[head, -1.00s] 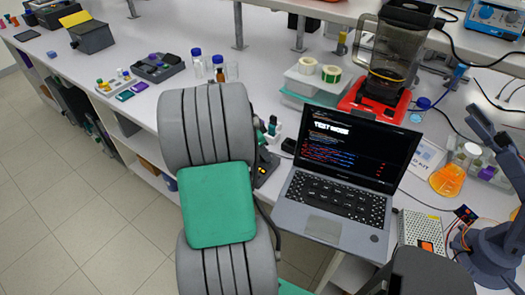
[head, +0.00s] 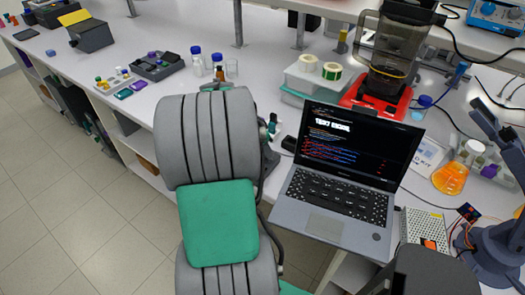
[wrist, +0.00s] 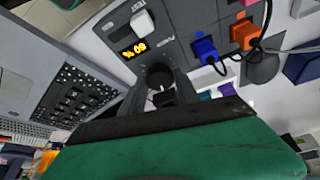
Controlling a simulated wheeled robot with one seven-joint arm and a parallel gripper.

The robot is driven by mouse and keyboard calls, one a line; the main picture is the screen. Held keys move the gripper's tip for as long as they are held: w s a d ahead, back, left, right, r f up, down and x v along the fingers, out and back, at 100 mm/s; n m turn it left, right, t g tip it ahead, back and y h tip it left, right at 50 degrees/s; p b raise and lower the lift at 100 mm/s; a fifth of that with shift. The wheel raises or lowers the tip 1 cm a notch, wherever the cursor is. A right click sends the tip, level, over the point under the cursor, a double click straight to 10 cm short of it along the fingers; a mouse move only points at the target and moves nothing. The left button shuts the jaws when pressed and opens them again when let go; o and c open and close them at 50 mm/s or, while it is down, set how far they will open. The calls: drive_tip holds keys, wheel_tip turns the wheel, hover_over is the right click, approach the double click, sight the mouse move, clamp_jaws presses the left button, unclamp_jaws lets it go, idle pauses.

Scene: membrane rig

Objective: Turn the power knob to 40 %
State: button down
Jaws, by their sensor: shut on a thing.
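The power knob (wrist: 159,73) is dark and round, with a pale mark near its edge, on a grey control panel (wrist: 185,18) in the wrist view. My gripper (wrist: 161,92) is shut on the knob, its fingers at either side. The orange display (wrist: 133,49) beside the knob appears upside down and seems to read 60 %, but the digits are small. In the head view my grey and green arm covers the knob and gripper; only part of the panel's unit (head: 270,157) shows beside the arm.
A white switch (wrist: 143,22) and blue (wrist: 206,50) and orange (wrist: 244,34) plugs with cables sit near the knob. An open laptop (head: 340,185) stands just right of my arm. A red-based blender (head: 385,90) and orange flask (head: 450,178) are further right.

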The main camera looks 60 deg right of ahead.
drive_tip(key=n+t+b, duration=0.1)
drive_tip(key=n, duration=0.1)
drive_tip(key=n+b, duration=0.1)
drive_tip(key=n, duration=0.1)
drive_tip(key=shift+s+f+t+h, duration=0.1)
drive_tip(key=shift+s+t+h, duration=0.1)
drive_tip(key=shift+t+h, duration=0.15)
drive_tip(key=shift+n+t+b, duration=0.75)
drive_tip(key=shift+n+b, duration=0.25)
drive_tip(key=shift+n, duration=1.1)
drive_tip(key=c, duration=0.9)
unclamp_jaws()
drive_tip(key=v, duration=0.8)
drive_tip(key=shift+b, duration=0.45)
drive_tip(key=shift+d, duration=0.15)
